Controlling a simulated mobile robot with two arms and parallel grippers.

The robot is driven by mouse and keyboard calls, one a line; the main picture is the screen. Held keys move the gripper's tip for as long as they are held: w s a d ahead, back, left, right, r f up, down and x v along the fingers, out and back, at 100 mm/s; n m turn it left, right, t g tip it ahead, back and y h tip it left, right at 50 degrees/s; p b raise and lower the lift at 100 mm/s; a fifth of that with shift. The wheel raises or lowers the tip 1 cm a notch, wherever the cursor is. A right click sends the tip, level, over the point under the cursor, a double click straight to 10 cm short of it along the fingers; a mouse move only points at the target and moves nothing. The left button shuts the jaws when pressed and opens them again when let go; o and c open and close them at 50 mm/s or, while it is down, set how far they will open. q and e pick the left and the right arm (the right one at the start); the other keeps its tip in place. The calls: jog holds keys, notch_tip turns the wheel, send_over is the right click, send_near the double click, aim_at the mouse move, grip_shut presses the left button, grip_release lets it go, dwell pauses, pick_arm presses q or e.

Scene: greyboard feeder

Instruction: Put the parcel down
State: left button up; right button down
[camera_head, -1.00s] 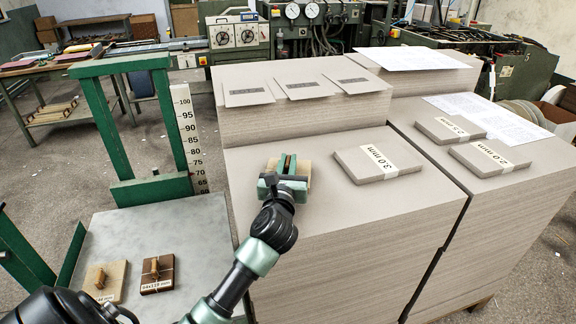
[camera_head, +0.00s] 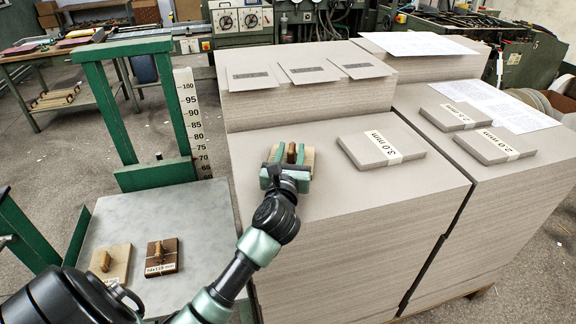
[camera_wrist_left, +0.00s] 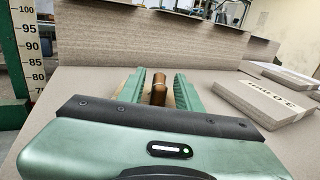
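The parcel (camera_head: 308,154), a small tan block with a brown wooden peg-like handle, rests on the top of the front-left greyboard stack (camera_head: 345,205), near its left side. My left gripper (camera_head: 290,154) is right over it, with green fingers standing apart on both sides of the handle. In the left wrist view, the handle (camera_wrist_left: 158,88) shows between the fingers with a narrow gap on each side. The gripper hides most of the parcel. My right gripper is not in view.
A 3.0 mm board pack (camera_head: 381,149) lies to the right on the same stack; bare board separates them. Three labelled sheets (camera_head: 307,74) lie on the higher stack behind. Two handled blocks, one tan (camera_head: 112,262) and one brown (camera_head: 162,255), lie on the grey platform (camera_head: 150,212) at left.

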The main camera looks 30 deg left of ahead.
pick_arm(q)
jog(key=b+v, duration=0.1)
jog(key=v, duration=0.9)
jog(key=shift+s+d, duration=0.15)
jog(key=shift+s, duration=0.25)
